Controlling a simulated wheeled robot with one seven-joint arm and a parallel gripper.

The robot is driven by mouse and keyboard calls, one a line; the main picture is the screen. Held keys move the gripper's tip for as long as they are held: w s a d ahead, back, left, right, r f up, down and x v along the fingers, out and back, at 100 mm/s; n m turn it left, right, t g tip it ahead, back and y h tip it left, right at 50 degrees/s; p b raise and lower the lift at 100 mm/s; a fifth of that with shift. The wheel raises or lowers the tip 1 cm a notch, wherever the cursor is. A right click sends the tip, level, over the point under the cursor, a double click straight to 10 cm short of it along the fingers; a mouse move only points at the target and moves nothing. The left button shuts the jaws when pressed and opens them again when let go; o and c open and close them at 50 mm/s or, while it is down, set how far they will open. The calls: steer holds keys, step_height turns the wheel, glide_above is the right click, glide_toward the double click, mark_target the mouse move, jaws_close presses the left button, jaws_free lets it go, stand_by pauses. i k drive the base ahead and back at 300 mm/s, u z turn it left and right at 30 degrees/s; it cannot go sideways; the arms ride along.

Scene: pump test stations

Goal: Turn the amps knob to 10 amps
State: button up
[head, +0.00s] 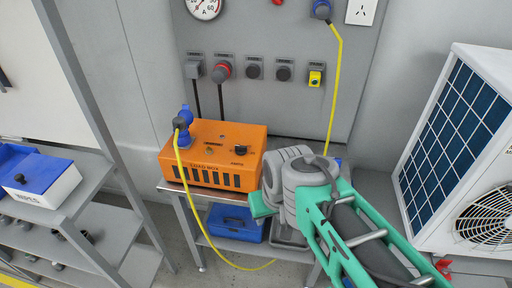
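An orange box (213,140) stands on a small metal table. A small black knob (240,150) sits on its sloped top, toward the right; it looks like the amps knob, but its scale and setting are too small to read. My arm comes in from the lower right. My gripper (262,203) is just right of the box's front right corner, apart from the knob. Its grey wrist and one green part show; the fingertips are not clear, so I cannot tell whether it is open.
A yellow cable runs from a blue plug (184,116) on the box down past its front. Another yellow cable (335,90) hangs behind my wrist. A blue toolbox (234,223) sits on the lower shelf. A fan unit (455,150) stands at right, shelving (75,200) at left.

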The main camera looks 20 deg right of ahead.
mark_target(240, 149)
steer(key=z, duration=0.25)
steer(key=i, duration=0.45)
steer(key=u, duration=1.9)
steer(key=k, duration=0.75)
steer(key=z, duration=0.2)
steer(key=i, duration=0.5)
